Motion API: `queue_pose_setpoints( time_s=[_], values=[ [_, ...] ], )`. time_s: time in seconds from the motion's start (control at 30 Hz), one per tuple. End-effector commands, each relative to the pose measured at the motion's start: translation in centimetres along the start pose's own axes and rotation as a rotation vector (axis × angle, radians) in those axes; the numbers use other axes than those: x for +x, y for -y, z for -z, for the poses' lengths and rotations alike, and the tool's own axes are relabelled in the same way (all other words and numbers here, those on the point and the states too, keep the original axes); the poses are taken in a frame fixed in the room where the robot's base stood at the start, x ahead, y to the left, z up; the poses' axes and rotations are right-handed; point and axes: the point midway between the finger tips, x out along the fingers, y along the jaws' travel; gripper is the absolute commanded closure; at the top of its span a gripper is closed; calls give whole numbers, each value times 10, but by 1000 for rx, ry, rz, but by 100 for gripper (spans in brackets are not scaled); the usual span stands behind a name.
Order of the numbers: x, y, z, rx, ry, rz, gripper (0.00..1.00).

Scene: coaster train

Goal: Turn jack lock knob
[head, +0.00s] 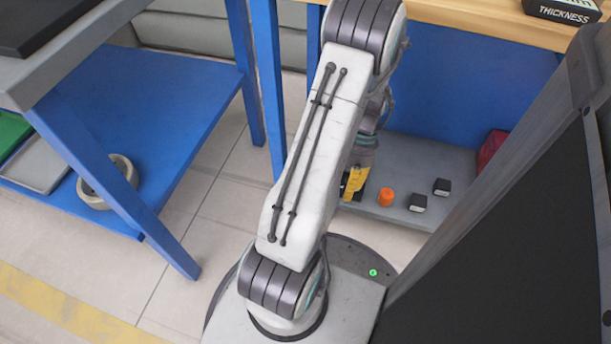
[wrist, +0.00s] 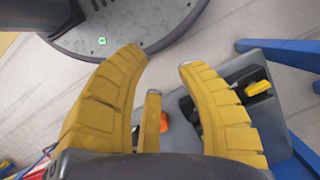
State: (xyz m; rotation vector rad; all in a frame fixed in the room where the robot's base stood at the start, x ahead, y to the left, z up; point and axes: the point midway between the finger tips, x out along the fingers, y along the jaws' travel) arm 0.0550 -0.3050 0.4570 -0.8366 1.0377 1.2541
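My gripper (wrist: 164,62) has yellow segmented fingers, spread apart and empty in the wrist view. In the head view, its yellow fingers (head: 355,183) hang over the grey low shelf, partly hidden by my arm. A small orange piece (wrist: 163,122) shows between the fingers in the wrist view, partly covered by the middle finger. In the head view, an orange cylinder (head: 386,197) stands on the shelf just right of my gripper. A yellow knob-like piece (wrist: 258,88) on a black part lies right of the right finger in the wrist view. I cannot tell which piece is the jack lock knob.
Two small black blocks (head: 418,202) (head: 442,187) sit on the grey shelf (head: 405,160), with a dark red item (head: 491,147) behind. A blue-legged table (head: 120,190) stands left, with a tape roll (head: 107,181) on its lower shelf. A dark panel (head: 510,240) blocks the right.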

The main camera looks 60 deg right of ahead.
Motion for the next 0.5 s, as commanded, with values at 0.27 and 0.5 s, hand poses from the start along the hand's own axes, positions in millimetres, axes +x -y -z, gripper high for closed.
queue_pose_setpoints(
  time_s=[0.27, 0.5],
  values=[
    [-20, 29, -36, -154, -12, -39, 66],
    [-33, 50, -64, -272, -30, -68, 66]
  ],
)
